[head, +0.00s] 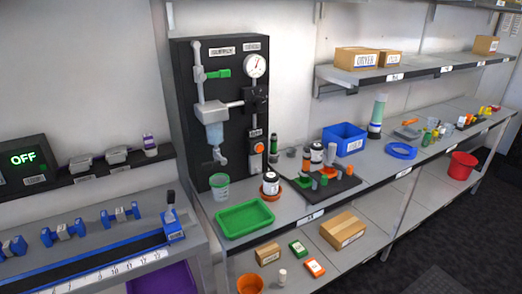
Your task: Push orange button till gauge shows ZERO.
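The orange button (259,148) sits on a small grey housing at the lower right of an upright black panel (186,100). The round white gauge (255,66) is at the panel's upper right; its needle reading is too small to tell. A grey pipe with a green handle (218,73) runs down the panel's left side, with a translucent bluish container (214,132) and a grey spout below it. A clear cup with green markings (220,186) stands at the panel's foot, roughly under the spout. Neither of my grippers is in view.
A blue bin (344,138) is farther right. A display reading OFF (23,158) is at left.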

